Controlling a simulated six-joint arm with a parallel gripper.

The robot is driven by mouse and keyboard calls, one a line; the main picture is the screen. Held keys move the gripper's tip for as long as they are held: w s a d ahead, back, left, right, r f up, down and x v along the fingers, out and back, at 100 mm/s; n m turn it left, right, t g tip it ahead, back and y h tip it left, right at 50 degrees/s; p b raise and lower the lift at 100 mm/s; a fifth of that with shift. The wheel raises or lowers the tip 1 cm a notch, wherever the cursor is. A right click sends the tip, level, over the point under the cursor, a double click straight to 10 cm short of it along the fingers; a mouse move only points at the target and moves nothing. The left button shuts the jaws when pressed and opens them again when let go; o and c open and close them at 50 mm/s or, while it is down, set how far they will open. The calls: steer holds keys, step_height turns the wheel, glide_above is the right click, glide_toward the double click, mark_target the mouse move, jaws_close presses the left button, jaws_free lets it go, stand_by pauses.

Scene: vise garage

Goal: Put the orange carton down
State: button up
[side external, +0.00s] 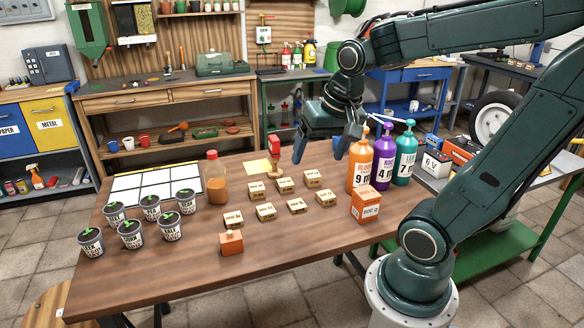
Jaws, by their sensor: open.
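The orange carton (366,205) is a small box with a white label. It stands upright on the wooden table (300,250) near the right edge, in front of the orange bottle. My gripper (321,152) hangs above the back part of the table, up and to the left of the carton. Its two dark fingers are apart with nothing between them, and it is clear of the carton.
Orange, purple and teal pump bottles (383,158) stand behind the carton. Several small tan boxes (285,186) lie left of it. Several labelled pots (131,233), a jar (216,178) and a small orange block (231,242) stand farther left. The front right tabletop is clear.

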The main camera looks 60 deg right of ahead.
steer(key=s+a+r+n+t+y, duration=0.1)
steer(key=s+a+r+n+t, duration=0.1)
steer(key=s+a+n, duration=0.3)
steer(key=shift+a+r+n, duration=0.25)
steer(key=shift+a+n, duration=1.4)
steer(key=shift+n, duration=0.15)
steer(key=shift+w, duration=0.1)
